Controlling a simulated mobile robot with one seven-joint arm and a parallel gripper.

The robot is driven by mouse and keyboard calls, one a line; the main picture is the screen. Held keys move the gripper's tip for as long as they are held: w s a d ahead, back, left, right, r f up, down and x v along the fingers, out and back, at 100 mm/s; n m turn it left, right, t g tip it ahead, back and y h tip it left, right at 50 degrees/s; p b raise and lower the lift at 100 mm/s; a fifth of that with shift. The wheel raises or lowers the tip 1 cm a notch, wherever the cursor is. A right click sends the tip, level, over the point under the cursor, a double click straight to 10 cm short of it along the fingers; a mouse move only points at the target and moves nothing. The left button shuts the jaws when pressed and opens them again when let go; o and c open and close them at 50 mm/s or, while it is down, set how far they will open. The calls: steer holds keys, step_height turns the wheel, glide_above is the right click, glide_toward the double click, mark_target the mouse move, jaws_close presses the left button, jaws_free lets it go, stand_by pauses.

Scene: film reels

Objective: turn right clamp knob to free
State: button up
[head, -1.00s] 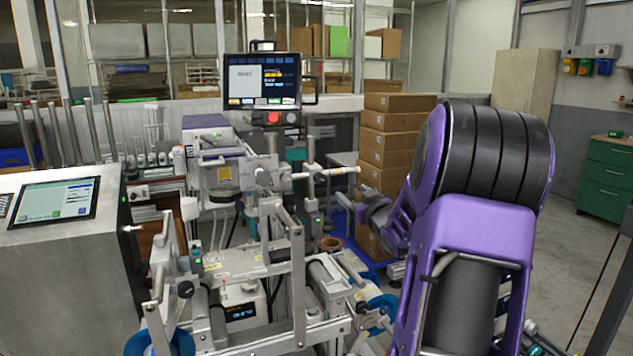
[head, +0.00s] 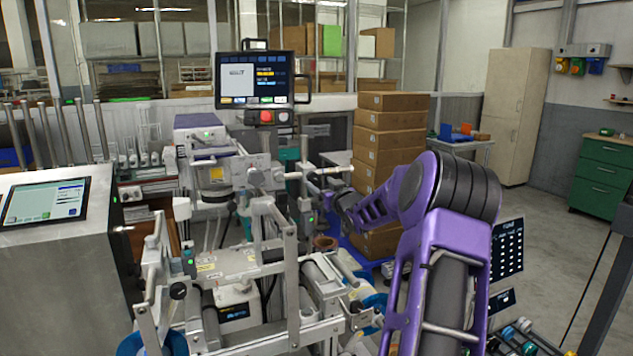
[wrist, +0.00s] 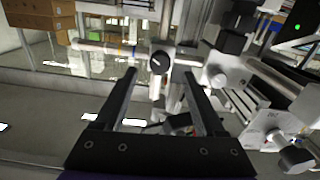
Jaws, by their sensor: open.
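A round black knob (wrist: 159,62) with a white pointer line sits on a pale metal clamp block in the wrist view. It looks like the right clamp knob. My gripper (wrist: 160,73) is open, with one dark finger on each side of the knob's line of sight. I cannot tell whether the fingertips reach the knob; I see no contact. In the head view my gripper (head: 325,199) is at the clamp post (head: 305,180) on the right of the machine, small and partly lost against it. The knob's face cannot be made out there.
A horizontal pale rod (head: 318,172) crosses the post. The machine's metal frame (head: 285,235) stands to the left and below. A monitor (head: 262,80) is above, and stacked cardboard boxes (head: 390,135) stand behind. Open floor (head: 550,240) lies to the right.

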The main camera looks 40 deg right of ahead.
mark_target(314, 178)
steer(key=shift+x, duration=2.05)
jaws_close()
